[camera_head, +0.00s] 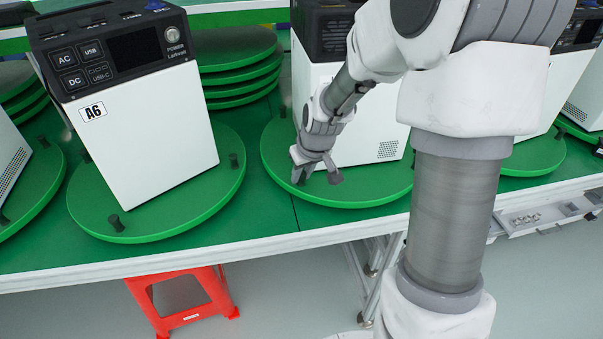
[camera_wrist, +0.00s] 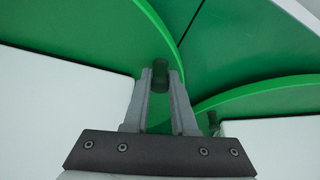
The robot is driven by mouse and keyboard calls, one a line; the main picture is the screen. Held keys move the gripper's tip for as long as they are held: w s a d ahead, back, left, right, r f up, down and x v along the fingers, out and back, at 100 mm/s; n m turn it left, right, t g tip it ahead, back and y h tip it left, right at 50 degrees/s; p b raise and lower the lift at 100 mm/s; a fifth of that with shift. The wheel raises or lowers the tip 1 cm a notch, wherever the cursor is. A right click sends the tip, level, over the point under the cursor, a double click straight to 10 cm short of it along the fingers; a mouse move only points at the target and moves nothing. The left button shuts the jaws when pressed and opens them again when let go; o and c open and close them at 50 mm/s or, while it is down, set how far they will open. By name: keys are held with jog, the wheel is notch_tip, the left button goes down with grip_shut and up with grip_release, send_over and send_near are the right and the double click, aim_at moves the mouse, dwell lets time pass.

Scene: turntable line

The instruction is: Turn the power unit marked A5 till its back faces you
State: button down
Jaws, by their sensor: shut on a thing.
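A white power unit with a black top (camera_head: 350,125) stands on a green turntable (camera_head: 350,196) in the middle of the head view. A white face with a small vent grille at its lower right shows; no A5 label is in sight, and my arm covers part of it. My gripper (camera_head: 316,176) is low at the turntable's near left rim, beside the unit. In the wrist view my gripper (camera_wrist: 160,80) is shut on a dark peg (camera_wrist: 160,70) standing near the turntable's edge. In the head view the gripper hides that peg.
A unit labelled A6 (camera_head: 150,140) stands on the neighbouring turntable (camera_head: 228,190) at left, with a peg near its rim. More units stand at both sides. Stacked green discs (camera_head: 240,65) lie behind. A red stool (camera_head: 185,300) is under the table's front edge.

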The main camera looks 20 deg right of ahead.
jog(key=shift+w+d, duration=0.15)
jog(key=shift+d, duration=0.05)
jog(key=c, duration=1)
grip_release()
jog(key=shift+r, duration=0.1)
jog(key=shift+s+r, duration=0.2)
jog(key=shift+r, duration=0.2)
jog(key=p+v, duration=0.4)
jog(key=v, duration=1.2)
jog(key=shift+r, duration=0.15)
jog(key=shift+s, duration=0.1)
